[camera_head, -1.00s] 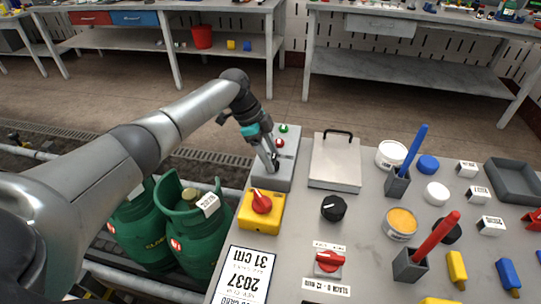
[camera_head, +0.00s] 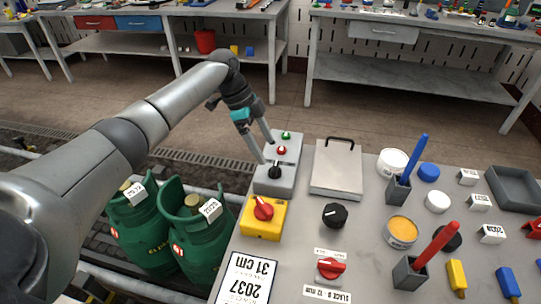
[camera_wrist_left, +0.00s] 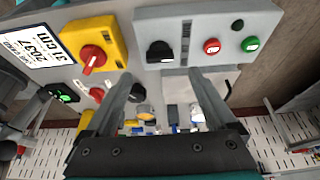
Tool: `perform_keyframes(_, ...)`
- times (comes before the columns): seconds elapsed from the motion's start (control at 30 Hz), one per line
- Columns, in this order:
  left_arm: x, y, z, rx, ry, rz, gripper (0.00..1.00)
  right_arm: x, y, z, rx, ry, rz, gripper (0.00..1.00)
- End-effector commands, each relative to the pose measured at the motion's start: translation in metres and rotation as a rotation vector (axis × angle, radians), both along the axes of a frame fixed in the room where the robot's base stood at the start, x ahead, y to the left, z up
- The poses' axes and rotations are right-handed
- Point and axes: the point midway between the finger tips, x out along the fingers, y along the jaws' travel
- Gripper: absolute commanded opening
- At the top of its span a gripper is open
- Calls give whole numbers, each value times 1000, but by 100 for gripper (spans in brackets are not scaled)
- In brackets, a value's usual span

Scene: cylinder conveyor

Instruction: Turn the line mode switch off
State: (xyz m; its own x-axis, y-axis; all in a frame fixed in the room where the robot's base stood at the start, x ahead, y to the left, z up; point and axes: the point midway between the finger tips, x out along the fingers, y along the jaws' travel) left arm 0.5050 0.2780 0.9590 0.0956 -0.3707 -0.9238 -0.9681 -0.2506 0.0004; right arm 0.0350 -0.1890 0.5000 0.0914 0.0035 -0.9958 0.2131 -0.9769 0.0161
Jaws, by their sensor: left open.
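A grey control box (camera_head: 285,178) stands at the left edge of the work table. It carries a black rotary switch (camera_head: 274,172), a red button (camera_head: 281,150) and a green button (camera_head: 286,135). The black switch also shows clearly in the left wrist view (camera_wrist_left: 159,51); I cannot read its setting. I cannot tell from any lettering which knob is the line mode switch. My left gripper (camera_head: 266,148) is open and empty, with its fingers apart over the box near the black switch. In the left wrist view the two fingers (camera_wrist_left: 163,82) point toward the box. My right gripper is out of view.
A yellow box with a red rotary switch (camera_head: 263,208) stands just nearer than the grey box. A metal plate with a black handle (camera_head: 336,168) lies to its right. Green gas cylinders (camera_head: 204,240) stand below, left of the table. Several small items crowd the table's right side.

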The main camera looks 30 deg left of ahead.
Motion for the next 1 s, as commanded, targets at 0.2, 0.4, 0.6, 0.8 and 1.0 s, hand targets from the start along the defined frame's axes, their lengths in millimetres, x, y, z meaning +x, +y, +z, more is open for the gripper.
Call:
perform_keyframes(0.2,-4,19,49,1,-4,2,90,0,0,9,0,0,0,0)
perform_keyframes(0.4,-7,29,73,0,-2,1,90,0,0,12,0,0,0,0)
perform_keyframes(0.6,-8,31,79,0,0,-1,90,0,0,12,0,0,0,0)
perform_keyframes(0.8,-8,31,79,0,0,-1,90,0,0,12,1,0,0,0)
perform_keyframes(1.0,-8,31,79,0,0,0,90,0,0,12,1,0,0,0)
